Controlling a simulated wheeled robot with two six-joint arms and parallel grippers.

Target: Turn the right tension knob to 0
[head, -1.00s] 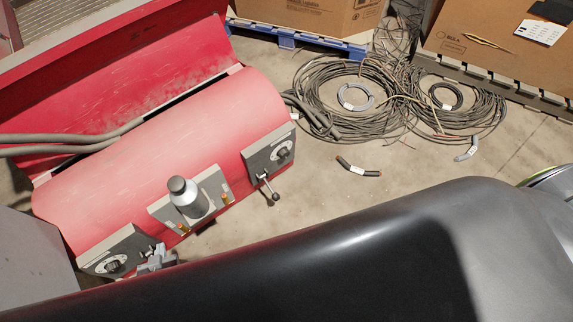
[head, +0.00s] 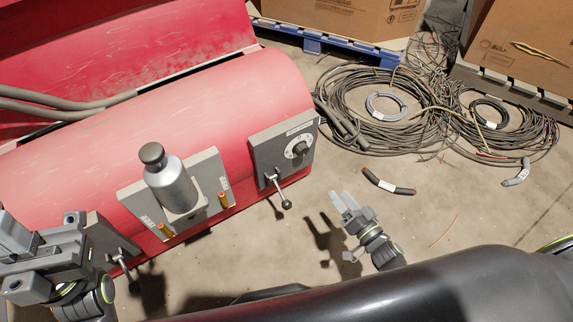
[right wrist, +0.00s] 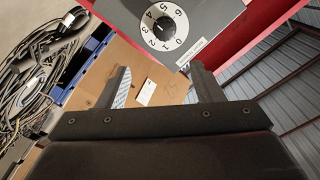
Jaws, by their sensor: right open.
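The right tension knob (head: 299,149) sits on a grey plate (head: 270,157) at the right end of the red machine's rounded cover. In the right wrist view, its white dial (right wrist: 176,34) carries black numbers from 0 to 6 around a dark knob (right wrist: 157,18) cut by the top edge. I cannot tell the number it points to. My right gripper (head: 342,201) is open and empty, below and right of the plate and apart from it. In the right wrist view, its fingertips (right wrist: 159,75) are spread below the dial. My left gripper (head: 45,232) is at the left edge, its opening unclear.
A lever (head: 280,190) sticks out below the knob plate. A grey bottle (head: 171,181) stands on the middle plate, between orange fittings. Cable coils (head: 370,105) and a short cable piece (head: 388,183) lie on the floor. Boxes stand behind.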

